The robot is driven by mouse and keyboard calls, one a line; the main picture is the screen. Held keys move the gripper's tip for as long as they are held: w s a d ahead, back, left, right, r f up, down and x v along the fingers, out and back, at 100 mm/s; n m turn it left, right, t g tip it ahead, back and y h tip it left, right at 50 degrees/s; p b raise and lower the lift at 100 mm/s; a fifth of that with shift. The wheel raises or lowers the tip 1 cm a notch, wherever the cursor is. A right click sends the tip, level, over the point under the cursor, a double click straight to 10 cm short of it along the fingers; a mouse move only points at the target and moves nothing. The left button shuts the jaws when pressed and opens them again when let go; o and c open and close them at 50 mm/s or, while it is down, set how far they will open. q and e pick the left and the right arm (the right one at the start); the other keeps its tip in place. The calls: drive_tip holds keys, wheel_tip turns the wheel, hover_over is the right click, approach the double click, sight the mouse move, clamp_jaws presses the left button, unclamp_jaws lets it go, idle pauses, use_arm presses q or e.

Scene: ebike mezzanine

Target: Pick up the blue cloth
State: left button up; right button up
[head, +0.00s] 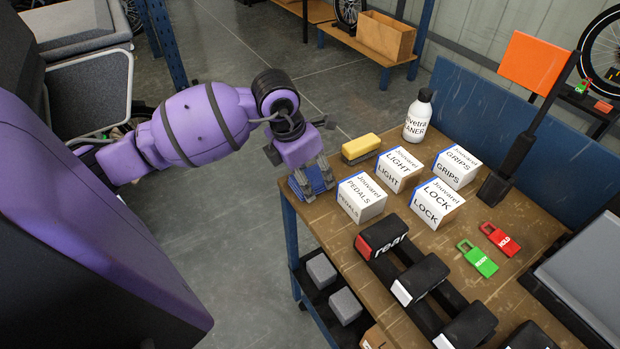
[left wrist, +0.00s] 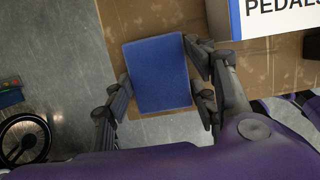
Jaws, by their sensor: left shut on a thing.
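The blue cloth (head: 317,178) is at the near left corner of the wooden workbench, at my left gripper (head: 312,181). In the left wrist view the cloth (left wrist: 158,74) is a flat blue rectangle between the two fingers of my left gripper (left wrist: 160,98). The fingers are shut on its two sides. Part of the cloth is hidden by the fingers in the head view. I cannot tell whether the cloth touches the bench top. My right gripper is not in view.
The PEDALS box (head: 361,198) stands just right of the cloth. A yellow-topped brush or sponge (head: 361,147), a white bottle (head: 418,116) and the LIGHT box (head: 399,169) are farther back. Black holders, one marked "rear" (head: 389,236), lie nearer. Open floor (head: 235,230) lies left of the workbench (head: 322,217).

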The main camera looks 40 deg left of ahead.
sight(313, 175)
use_arm(q)
drive_tip(key=shift+a+r, duration=0.15)
drive_tip(key=shift+r, duration=0.25)
drive_tip(key=shift+c, duration=0.2)
wheel_tip(313, 175, up, 3)
drive_tip(key=shift+w+f, duration=0.1)
drive_tip(key=s+r, duration=0.9)
drive_tip(key=s, duration=0.5)
drive_tip(key=shift+r+p, duration=0.3)
drive_tip(key=shift+p, duration=0.15)
drive_tip(key=shift+s+d, duration=0.1)
drive_tip(key=shift+d, duration=0.1)
